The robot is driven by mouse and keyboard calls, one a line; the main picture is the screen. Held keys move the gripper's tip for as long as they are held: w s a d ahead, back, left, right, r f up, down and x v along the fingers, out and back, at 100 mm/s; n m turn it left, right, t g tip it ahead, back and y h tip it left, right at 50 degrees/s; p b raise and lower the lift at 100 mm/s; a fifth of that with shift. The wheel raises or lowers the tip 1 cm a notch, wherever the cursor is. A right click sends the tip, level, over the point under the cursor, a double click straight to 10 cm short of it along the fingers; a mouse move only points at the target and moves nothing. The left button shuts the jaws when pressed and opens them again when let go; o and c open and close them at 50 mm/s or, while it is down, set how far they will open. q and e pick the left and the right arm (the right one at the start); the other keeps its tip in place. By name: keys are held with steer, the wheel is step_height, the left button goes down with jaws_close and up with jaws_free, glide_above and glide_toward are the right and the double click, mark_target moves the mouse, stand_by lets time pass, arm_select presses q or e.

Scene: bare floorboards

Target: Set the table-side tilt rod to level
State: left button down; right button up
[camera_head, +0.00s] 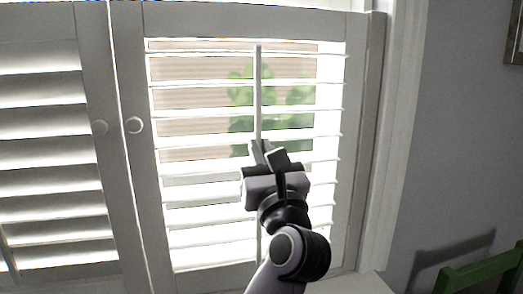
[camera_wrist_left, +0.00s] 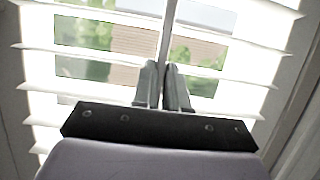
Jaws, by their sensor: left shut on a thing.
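The tilt rod (camera_head: 257,95) is a thin pale vertical bar running down the middle of the right-hand shutter panel. It also shows in the left wrist view (camera_wrist_left: 168,32), rising from between the fingers. The white slats (camera_head: 200,180) behind it stand open and look close to level, with brick and greenery visible between them. My left gripper (camera_head: 268,153) is shut on the rod around its middle. In the left wrist view its two grey fingers (camera_wrist_left: 163,82) close on either side of the rod. The gripped stretch is hidden by the fingers. My right gripper is not in view.
The left shutter panel (camera_head: 45,130) has its slats tilted more closed. A green chair (camera_head: 480,272) stands at lower right by the grey wall (camera_head: 450,150).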

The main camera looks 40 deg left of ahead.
arm_select(q)
steer(key=c, duration=1.2)
jaws_free()
steer(key=shift+o, duration=0.2)
steer(key=b+v, duration=0.2)
steer(key=v, duration=0.5)
steer(key=shift+s+d, duration=0.1)
